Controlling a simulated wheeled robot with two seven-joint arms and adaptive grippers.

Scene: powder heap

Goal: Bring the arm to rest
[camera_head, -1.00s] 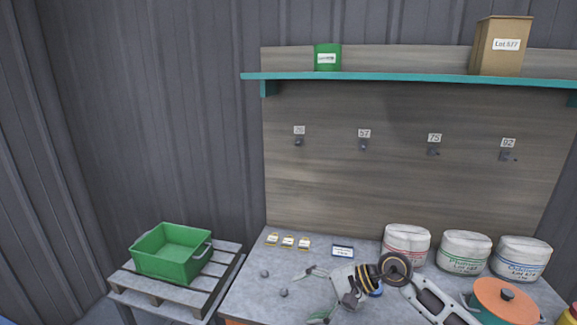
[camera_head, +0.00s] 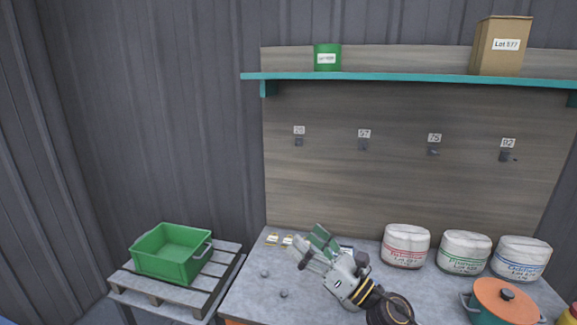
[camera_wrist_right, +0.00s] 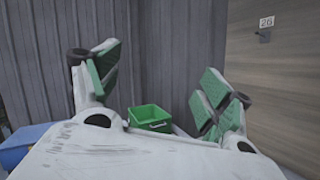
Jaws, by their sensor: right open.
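My right gripper (camera_head: 315,248) is over the workbench (camera_head: 240,298), raised above its top and pointing to the upper left. Its jaws are open and nothing shows between them. In the right wrist view its two green-padded fingers (camera_wrist_right: 160,88) stand wide apart, with the green crate (camera_wrist_right: 150,117) seen beyond the gap. The gripper hides part of the small items at the back of the bench. My left gripper is not in view.
The green crate (camera_head: 172,258) sits on a pallet-like stand (camera_head: 228,258) at left. Three white sacks (camera_head: 405,246) and an orange pot (camera_head: 503,303) stand on the right. A teal shelf (camera_head: 400,79) and numbered hooks (camera_head: 364,146) are on the back wall.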

